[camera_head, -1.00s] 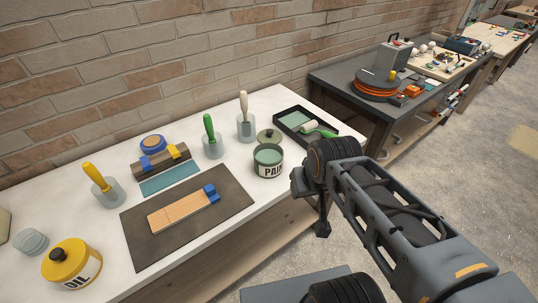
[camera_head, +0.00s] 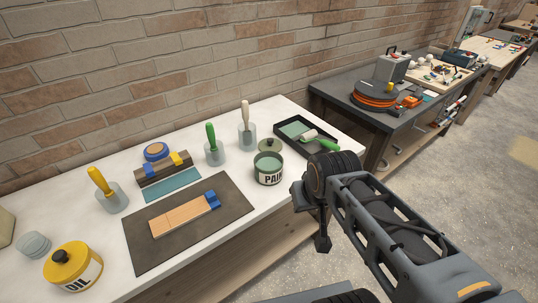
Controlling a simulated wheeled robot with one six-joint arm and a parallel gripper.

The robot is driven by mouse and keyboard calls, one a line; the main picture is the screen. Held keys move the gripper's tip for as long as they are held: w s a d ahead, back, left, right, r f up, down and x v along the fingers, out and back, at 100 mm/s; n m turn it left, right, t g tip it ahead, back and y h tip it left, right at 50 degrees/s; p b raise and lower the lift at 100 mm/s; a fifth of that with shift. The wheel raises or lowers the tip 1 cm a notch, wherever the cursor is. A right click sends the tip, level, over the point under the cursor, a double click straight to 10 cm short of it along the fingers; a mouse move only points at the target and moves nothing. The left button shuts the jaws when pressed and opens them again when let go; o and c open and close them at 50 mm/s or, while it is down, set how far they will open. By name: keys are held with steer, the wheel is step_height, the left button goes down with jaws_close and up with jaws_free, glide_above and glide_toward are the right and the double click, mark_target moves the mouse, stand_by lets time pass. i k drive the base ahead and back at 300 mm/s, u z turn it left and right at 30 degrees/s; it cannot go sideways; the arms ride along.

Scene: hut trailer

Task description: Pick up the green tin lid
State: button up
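The green tin lid (camera_head: 270,146) lies on the white bench top, just behind the open paint tin (camera_head: 268,173). It is a round olive-green disc with a small knob on top, and the tin's rim partly covers its near edge. The tin holds grey-green paint. My arm reaches in from the lower right, in front of the bench. The end of my arm (camera_head: 322,243) hangs low beside the bench's front edge, apart from the lid and to its right. The fingers are too small and dark to read.
A black paint tray with a green-handled roller (camera_head: 318,140) stands right of the lid. Green (camera_head: 212,145) and cream (camera_head: 246,127) handled tools stand left of it. A dark mat with a wood strip (camera_head: 180,217) and a yellow oil tin (camera_head: 73,266) lie further left.

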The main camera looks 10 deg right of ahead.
mark_target(270, 143)
steer(key=k, duration=1.2)
steer(key=z, duration=0.65)
steer(key=i, duration=1.55)
steer(key=u, duration=0.85)
steer(key=i, duration=0.6)
steer(key=u, duration=0.6)
